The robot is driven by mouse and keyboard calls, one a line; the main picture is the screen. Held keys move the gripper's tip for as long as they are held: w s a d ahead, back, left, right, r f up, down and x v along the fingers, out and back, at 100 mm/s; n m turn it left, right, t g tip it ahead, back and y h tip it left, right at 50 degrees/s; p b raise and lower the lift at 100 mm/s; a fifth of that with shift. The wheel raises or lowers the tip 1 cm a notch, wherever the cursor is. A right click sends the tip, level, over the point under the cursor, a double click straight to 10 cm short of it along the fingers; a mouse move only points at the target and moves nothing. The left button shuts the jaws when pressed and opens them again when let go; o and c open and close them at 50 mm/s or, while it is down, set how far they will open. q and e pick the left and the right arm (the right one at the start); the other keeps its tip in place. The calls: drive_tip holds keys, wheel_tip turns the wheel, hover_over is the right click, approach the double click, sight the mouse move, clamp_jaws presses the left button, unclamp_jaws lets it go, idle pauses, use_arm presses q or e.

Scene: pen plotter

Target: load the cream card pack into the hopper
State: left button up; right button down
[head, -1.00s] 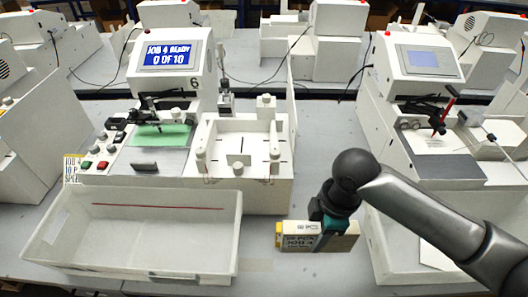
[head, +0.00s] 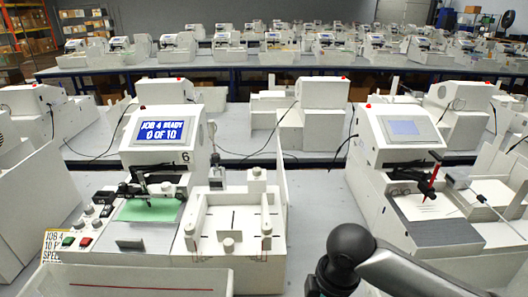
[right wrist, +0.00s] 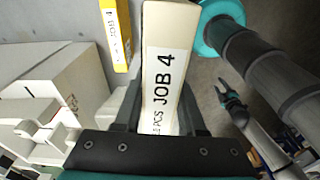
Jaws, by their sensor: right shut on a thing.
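In the right wrist view the cream card pack (right wrist: 165,45), lettered "PCS JOB 4", is between the fingers of my right gripper (right wrist: 160,112), which is shut on it. In the head view only my right wrist shows at the bottom edge; the gripper and pack are below the frame. The white fixture with round posts and dark slots (head: 256,222), which looks like the hopper, stands right of the plotter with no pack visible in it. My left gripper (right wrist: 231,98) appears small at the right of the wrist view; its opening is unclear.
A white tray (head: 150,283) lies in front of the plotter. A second plotter (head: 400,150) stands to the right. A yellow labelled item (right wrist: 115,35) is beside the pack in the wrist view.

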drive_tip(key=m+b, duration=0.2)
drive_tip(key=d+m+b, duration=0.1)
drive_tip(key=m+b, duration=0.1)
drive_tip(key=m, duration=0.1)
drive_tip(key=w+d+r+m+b, duration=0.1)
drive_tip(key=m+b, duration=0.1)
drive_tip(key=m, duration=0.1)
drive_tip(key=shift+d+t, duration=0.2)
drive_tip(key=shift+t, duration=0.2)
drive_tip(key=m+b, duration=0.1)
drive_tip(key=m, duration=0.1)
drive_tip(key=d+m+b, duration=0.1)
drive_tip(key=m+b, duration=0.1)
drive_tip(key=s+d+m+h+b, duration=0.1)
drive_tip(key=m+b, duration=0.1)
drive_tip(key=shift+d+r, duration=0.15)
drive_tip(key=shift+r, duration=0.15)
drive_tip(key=shift+s+d+r+m+t+b, duration=0.2)
drive_tip(key=shift+m+b, duration=0.25)
drive_tip(key=shift+m, duration=0.4)
drive_tip(key=shift+s+d+m+t+b, duration=0.1)
drive_tip(key=shift+d+m+b, duration=0.25)
drive_tip(key=shift+m, duration=0.5)
drive_tip(key=shift+a, duration=0.1)
